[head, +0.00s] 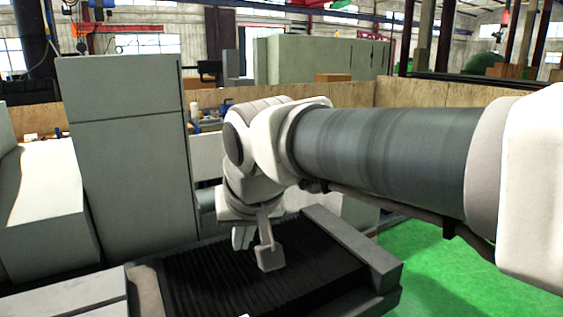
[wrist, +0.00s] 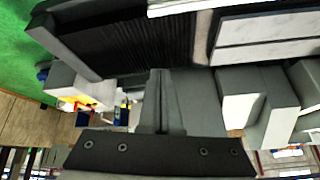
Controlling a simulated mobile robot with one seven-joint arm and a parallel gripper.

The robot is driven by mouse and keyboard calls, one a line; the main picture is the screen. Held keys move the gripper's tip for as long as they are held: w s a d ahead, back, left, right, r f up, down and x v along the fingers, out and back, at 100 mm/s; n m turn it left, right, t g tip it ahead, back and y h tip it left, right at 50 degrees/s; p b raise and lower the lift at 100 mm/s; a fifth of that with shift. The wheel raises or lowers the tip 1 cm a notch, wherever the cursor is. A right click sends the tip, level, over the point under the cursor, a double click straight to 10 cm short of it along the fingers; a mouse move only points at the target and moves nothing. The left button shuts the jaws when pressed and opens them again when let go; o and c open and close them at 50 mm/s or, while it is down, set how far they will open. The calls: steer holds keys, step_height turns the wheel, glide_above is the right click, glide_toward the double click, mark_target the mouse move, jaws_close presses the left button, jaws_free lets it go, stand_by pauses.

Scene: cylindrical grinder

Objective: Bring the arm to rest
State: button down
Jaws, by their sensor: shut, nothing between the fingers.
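My arm reaches in from the right side of the head view, bends near the middle, and its wrist hangs down. My gripper (head: 264,246) is over the dark ribbed bed cover (head: 203,283) of the grinder, pointing down. I cannot tell the exact height of the gap beneath it. In the wrist view the fingers (wrist: 160,82) are together and hold nothing. The black bolted plate of my gripper fills the bottom of that view.
A tall grey machine cabinet (head: 125,150) stands left of the wrist. A grey end block (head: 352,247) borders the ribbed cover on the right. Green floor (head: 450,270) lies open beyond it. Wooden panels (head: 440,93) run behind.

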steer(key=s+d+f+m+h, duration=0.1)
steer(key=s+d+f, duration=0.1)
steer(key=s+d, duration=0.2)
steer(key=s+d+f+m, duration=0.1)
steer(key=s+d+f, duration=0.2)
steer(key=d, duration=0.7)
steer(key=s+d+f+m+h, duration=0.1)
steer(key=s+d+f, duration=0.2)
steer(key=s+d, duration=0.2)
steer(key=shift+d+f+h, duration=0.15)
steer(key=shift+d+h, duration=0.15)
steer(key=shift+d, duration=0.8)
steer(key=shift+a, duration=0.15)
